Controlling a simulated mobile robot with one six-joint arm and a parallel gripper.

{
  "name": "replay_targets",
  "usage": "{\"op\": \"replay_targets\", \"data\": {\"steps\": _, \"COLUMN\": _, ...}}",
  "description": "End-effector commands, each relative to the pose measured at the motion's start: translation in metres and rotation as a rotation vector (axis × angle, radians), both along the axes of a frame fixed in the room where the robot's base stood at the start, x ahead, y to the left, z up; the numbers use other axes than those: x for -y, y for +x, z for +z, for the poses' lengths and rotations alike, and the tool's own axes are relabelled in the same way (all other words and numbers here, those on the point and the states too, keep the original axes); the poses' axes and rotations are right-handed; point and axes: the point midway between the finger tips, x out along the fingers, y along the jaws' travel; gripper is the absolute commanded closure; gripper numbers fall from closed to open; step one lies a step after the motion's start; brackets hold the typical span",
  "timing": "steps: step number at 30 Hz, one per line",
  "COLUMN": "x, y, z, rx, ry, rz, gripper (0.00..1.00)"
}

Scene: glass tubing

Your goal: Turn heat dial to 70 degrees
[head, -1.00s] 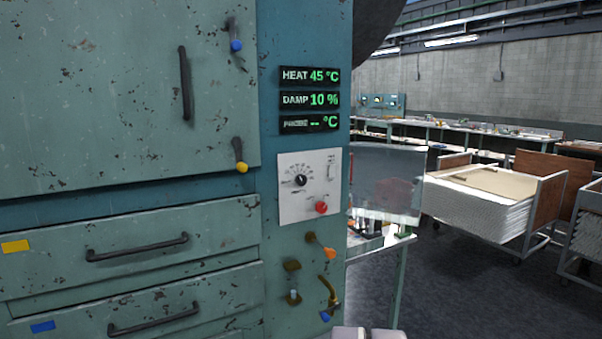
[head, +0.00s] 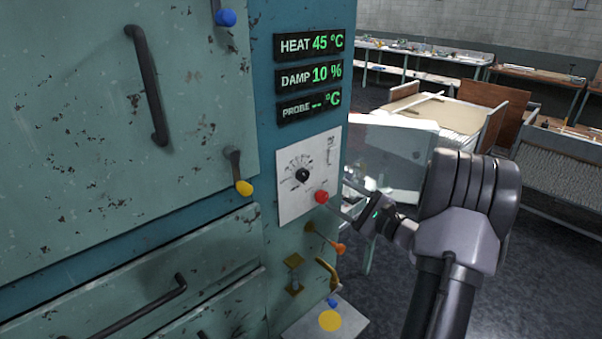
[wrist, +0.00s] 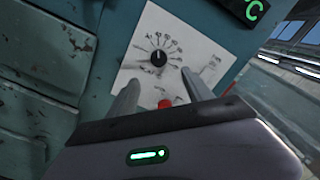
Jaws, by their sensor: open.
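The heat dial is a black knob (head: 302,175) with a printed scale on a white control plate (head: 292,207) on the teal machine. It also shows in the wrist view (wrist: 159,58), beyond and between my fingertips. The heat display (head: 311,43) reads 45 °C. My gripper (head: 338,193) is open and empty, to the right of the dial and near the plate's right edge. In the wrist view its two grey fingers (wrist: 174,92) point at the plate, apart from the dial. A red button (head: 322,197) sits below right of the dial, partly hidden in the wrist view.
The damp display (head: 311,76) reads 10 % and the probe display (head: 308,105) shows dashes. An orange-tipped lever (head: 326,240) and a brass valve (head: 293,275) stick out below the plate. A yellow-tipped handle (head: 237,175) is at left. Carts stand behind right.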

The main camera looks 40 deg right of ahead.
Motion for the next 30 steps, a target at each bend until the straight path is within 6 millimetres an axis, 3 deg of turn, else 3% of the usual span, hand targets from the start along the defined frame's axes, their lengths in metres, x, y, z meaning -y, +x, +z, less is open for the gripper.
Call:
{"op": "replay_targets", "data": {"steps": 6, "x": -0.008, "y": 0.068, "z": -0.001, "rx": -0.002, "ry": -0.001, "rz": 0.008, "gripper": 0.41}}
{"op": "replay_targets", "data": {"steps": 13, "x": -0.011, "y": 0.116, "z": 0.0, "rx": -0.001, "ry": -0.001, "rz": 0.006, "gripper": 0.41}}
{"op": "replay_targets", "data": {"steps": 18, "x": -0.012, "y": 0.128, "z": 0.0, "rx": -0.002, "ry": 0.0, "rz": 0.004, "gripper": 0.41}}
{"op": "replay_targets", "data": {"steps": 25, "x": -0.012, "y": 0.129, "z": 0.0, "rx": -0.002, "ry": 0.001, "rz": 0.004, "gripper": 0.41}}
{"op": "replay_targets", "data": {"steps": 26, "x": -0.012, "y": 0.129, "z": 0.0, "rx": -0.002, "ry": 0.001, "rz": 0.004, "gripper": 0.43}}
{"op": "replay_targets", "data": {"steps": 30, "x": -0.012, "y": 0.129, "z": 0.0, "rx": -0.002, "ry": 0.0, "rz": 0.004, "gripper": 0.7}}
